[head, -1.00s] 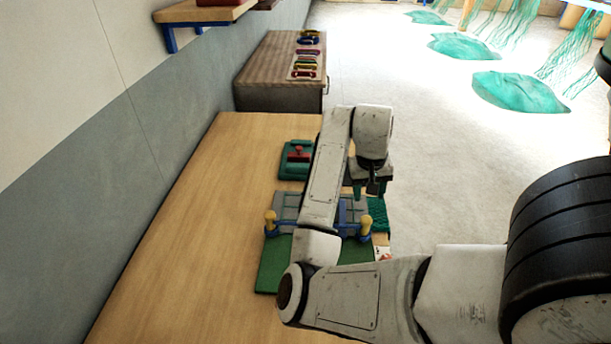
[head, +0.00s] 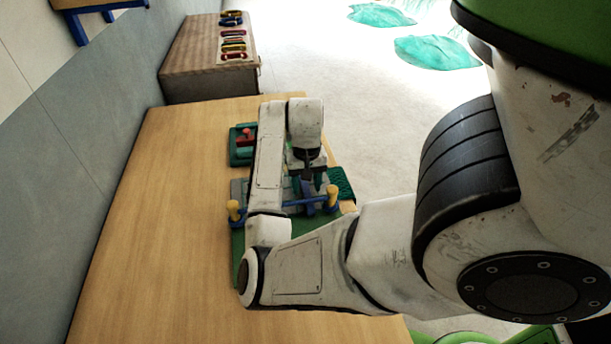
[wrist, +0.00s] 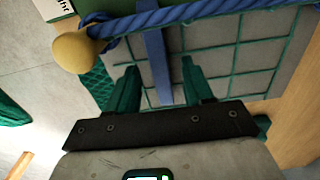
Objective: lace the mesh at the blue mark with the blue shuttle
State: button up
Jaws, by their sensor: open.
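A grey board with a dark green mesh (wrist: 222,55) lies under my gripper in the wrist view. A blue rope (wrist: 195,12) runs along its edge to a yellow knob (wrist: 77,48). A flat blue strip (wrist: 156,50) crosses the board and passes between my fingers. I cannot tell whether it is the blue shuttle or the blue mark. My gripper (wrist: 158,68) is open, with its green fingers on both sides of the strip and nothing clearly held. In the head view my gripper (head: 308,184) is over the board, and my arm hides part of it.
The board stands on a wooden bench (head: 150,220) with a green mat (head: 312,252). A teal tray (head: 238,157) with a red item (head: 245,137) lies beyond it. A cabinet (head: 190,75) holds a row of several coloured items. The bench's left side is clear.

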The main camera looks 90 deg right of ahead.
jog(key=shift+f+p, duration=0.3)
jog(key=shift+f, duration=1.1)
grip_shut()
